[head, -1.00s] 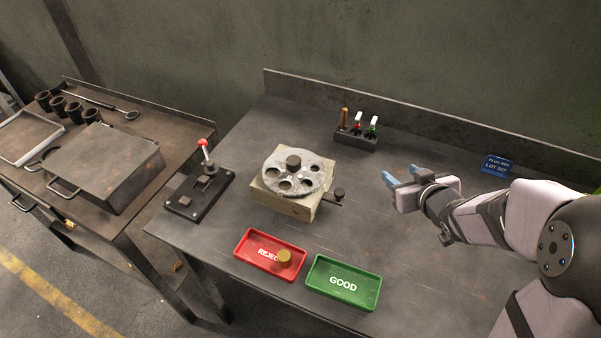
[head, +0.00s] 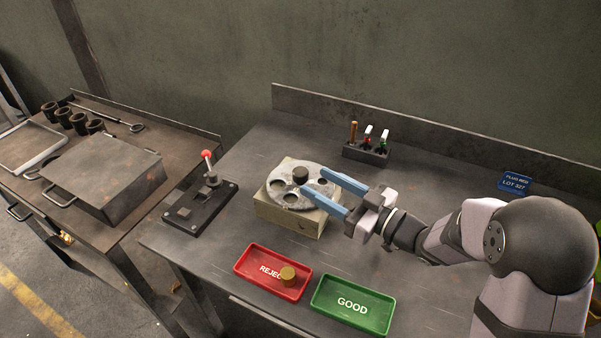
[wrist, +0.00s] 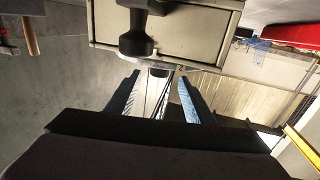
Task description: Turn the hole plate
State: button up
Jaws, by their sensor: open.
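The hole plate (head: 283,199) is a round grey disc with several holes, lying on a cream block (head: 290,220). In the head view my gripper hides the knob.
A red REJECT tray (head: 256,263) holds a brass plug (head: 288,274). A green GOOD tray (head: 370,322) is empty. A red-tipped lever fixture (head: 207,176) stands left of the block. The bench's far right is clear.

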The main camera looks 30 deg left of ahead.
aim_at(300, 171)
jog(key=shift+p+x, duration=0.55)
jog(key=shift+x, duration=2.7)
jog(key=shift+c, duration=0.2)
grip_shut()
jog(key=shift+w+r+n+g+p, duration=0.15)
jog(key=shift+n+g+p, duration=0.15)
jog(key=shift+n+g, duration=1.75)
jog(key=shift+g, duration=0.75)
jog(key=shift+n+g, duration=0.75)
jog(key=shift+g, duration=0.75)
jog(key=shift+o, duration=0.2)
grip_release()
